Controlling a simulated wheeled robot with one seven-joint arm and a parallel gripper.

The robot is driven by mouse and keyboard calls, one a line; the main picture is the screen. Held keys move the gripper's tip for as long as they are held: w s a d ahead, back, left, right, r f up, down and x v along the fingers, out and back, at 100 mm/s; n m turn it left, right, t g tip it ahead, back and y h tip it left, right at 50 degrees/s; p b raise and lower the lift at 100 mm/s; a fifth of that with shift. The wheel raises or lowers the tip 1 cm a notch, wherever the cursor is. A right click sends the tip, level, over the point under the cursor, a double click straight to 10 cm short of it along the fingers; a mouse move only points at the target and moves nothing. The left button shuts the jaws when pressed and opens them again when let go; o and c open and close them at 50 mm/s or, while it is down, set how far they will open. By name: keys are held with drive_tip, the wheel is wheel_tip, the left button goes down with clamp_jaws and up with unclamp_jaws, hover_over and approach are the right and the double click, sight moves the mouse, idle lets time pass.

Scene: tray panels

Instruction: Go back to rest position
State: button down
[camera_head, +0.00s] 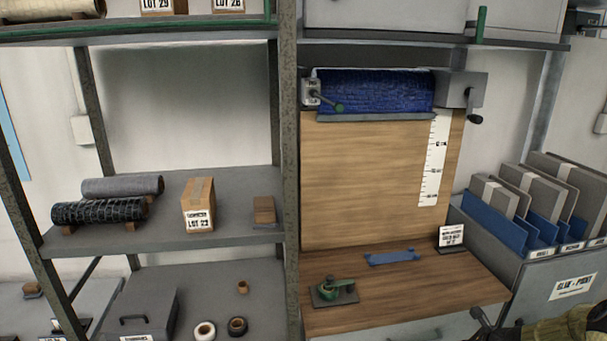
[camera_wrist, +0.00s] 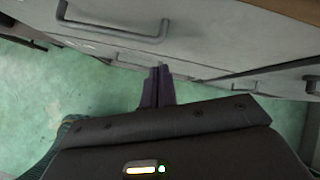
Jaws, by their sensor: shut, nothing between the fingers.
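My gripper (camera_wrist: 157,84) shows in the wrist view with its dark fingers together and nothing between them. It is above a green floor (camera_wrist: 90,105), in front of a grey drawer front (camera_wrist: 215,45) with a bar handle.
A wooden worktop (camera_head: 420,290) holds a green tool (camera_head: 335,291), a blue strip (camera_head: 392,257) and a small sign (camera_head: 451,237). A blue roll (camera_head: 375,90) hangs above. Shelves (camera_head: 160,235) stand left, a panel bin (camera_head: 560,270) right. The drawer handle (camera_wrist: 110,30) juts out near my gripper.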

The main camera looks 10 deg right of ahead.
drive_tip(key=w+a+r+n+g+p, duration=0.1)
drive_tip(key=a+r+n, duration=0.35)
drive_tip(key=a, duration=0.35)
drive_tip(key=w+a+r+n+g+y, duration=0.1)
drive_tip(key=a+r+n+g, duration=0.15)
drive_tip(key=a+n, duration=0.45)
drive_tip(key=w+a+r+n+g+p, duration=0.1)
drive_tip(key=a+r+n, duration=0.3)
drive_tip(key=a, duration=0.5)
drive_tip(key=s+a+r+n+h+p, duration=0.1)
drive_tip(key=s+a+r+n, duration=0.4)
drive_tip(key=a+n, duration=0.3)
drive_tip(key=s+a+r+n, duration=0.5)
drive_tip(key=s+a+n, duration=0.1)
drive_tip(key=a+n, duration=0.2)
drive_tip(key=shift+s+a+r+g+h+p, duration=0.2)
drive_tip(key=shift+a+r+g+h+p, duration=0.15)
drive_tip(key=shift+a, duration=0.35)
